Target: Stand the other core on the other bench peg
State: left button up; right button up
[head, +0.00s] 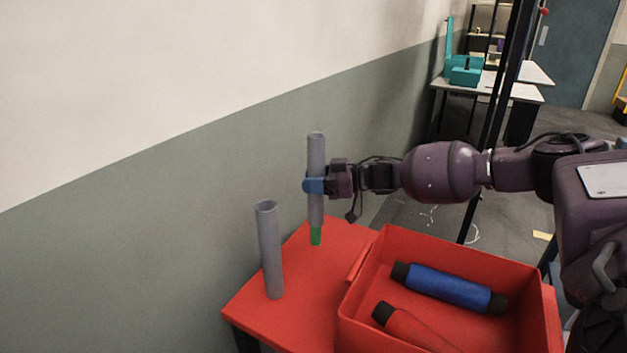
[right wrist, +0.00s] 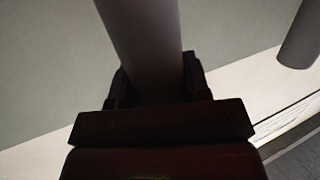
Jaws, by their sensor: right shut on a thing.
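My right gripper (head: 315,185) is shut on a grey tube-shaped core (head: 316,153), held upright around its middle. The core's lower end is at the top of a green bench peg (head: 316,237) on the red bench (head: 306,272); I cannot tell whether it touches the peg or is in line with it in depth. In the right wrist view the held core (right wrist: 145,40) rises between the fingers. Another grey core (head: 270,250) stands upright on the bench's left part; any peg under it is hidden. My left gripper is not in view.
A red crate (head: 365,282) on the bench's right holds a blue roll (head: 448,287) and a red roll (head: 420,328), both with black ends. A wall (head: 180,240) runs close behind the bench. A dark upright post stands behind my right arm.

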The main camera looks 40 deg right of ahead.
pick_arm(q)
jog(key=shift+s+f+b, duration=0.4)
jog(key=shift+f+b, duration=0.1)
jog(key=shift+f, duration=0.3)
pick_arm(e)
jog(key=shift+f, duration=2.5)
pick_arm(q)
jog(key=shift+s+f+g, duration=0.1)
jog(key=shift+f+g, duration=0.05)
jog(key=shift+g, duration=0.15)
pick_arm(e)
jog(key=shift+f, duration=0.3)
jog(key=o, duration=1.1)
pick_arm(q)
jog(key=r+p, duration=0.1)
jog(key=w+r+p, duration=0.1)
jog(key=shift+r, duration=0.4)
pick_arm(e)
send_near(324, 199)
jog(key=shift+w+a+f, duration=0.2)
jog(key=shift+w, duration=0.25)
jog(key=shift+w+a+f, duration=0.2)
jog(key=shift+w, duration=0.2)
